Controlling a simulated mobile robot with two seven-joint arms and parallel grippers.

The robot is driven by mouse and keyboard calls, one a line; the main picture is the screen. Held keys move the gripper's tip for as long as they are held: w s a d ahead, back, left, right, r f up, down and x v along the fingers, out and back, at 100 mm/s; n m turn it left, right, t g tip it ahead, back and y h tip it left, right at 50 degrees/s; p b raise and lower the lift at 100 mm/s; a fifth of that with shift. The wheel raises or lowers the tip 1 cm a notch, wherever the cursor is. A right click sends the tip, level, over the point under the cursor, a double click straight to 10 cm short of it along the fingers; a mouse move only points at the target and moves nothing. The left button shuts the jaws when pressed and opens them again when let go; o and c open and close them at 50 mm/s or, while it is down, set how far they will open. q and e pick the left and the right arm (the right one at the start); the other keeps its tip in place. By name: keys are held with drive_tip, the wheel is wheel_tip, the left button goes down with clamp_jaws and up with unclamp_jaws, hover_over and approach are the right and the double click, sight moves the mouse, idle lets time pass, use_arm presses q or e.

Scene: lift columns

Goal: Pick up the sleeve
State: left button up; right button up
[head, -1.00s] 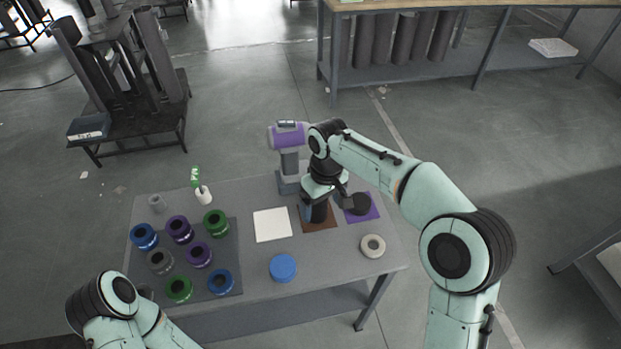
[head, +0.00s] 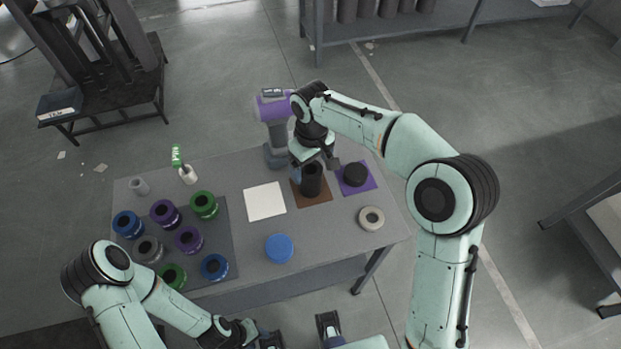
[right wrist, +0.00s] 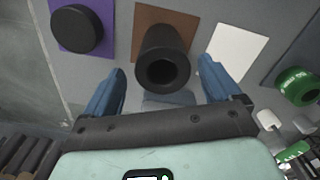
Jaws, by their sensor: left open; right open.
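The sleeve (head: 313,184), a dark hollow cylinder, stands upright on a brown square mat (head: 325,200) on the grey table. My right gripper (head: 315,166) is open at the sleeve's upper end in the head view. In the right wrist view, the sleeve (right wrist: 163,45) shows its round opening between the two blue fingers of my right gripper (right wrist: 162,85), with a gap on each side. My left gripper (head: 262,341) is open and empty at the bottom of the head view, in front of the table and partly cut off.
A purple-topped grey device (head: 275,130) stands behind the sleeve. A black disc (head: 355,174) lies on a purple mat to its right. A white square (head: 264,202), a blue disc (head: 279,249) and a beige ring (head: 371,218) lie nearby. Several coloured rings fill the dark mat (head: 225,240).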

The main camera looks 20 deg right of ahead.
wheel_tip(320, 180, down, 5)
drive_tip(key=shift+a+r, duration=0.1)
drive_tip(key=shift+r, duration=0.1)
use_arm(q)
drive_tip(key=shift+s+f, duration=0.1)
drive_tip(key=shift+f, duration=0.1)
use_arm(e)
drive_tip(key=shift+c, duration=0.4)
drive_tip(key=shift+r, duration=0.1)
drive_tip(key=c, duration=1.6)
use_arm(q)
drive_tip(key=w+r+p, duration=0.6)
drive_tip(key=r+p, duration=0.1)
drive_tip(key=r, duration=0.2)
drive_tip(key=shift+w+t, duration=0.25)
drive_tip(key=shift+t, duration=0.15)
use_arm(e)
wheel_tip(320, 180, up, 26)
drive_tip(key=shift+s, duration=0.25)
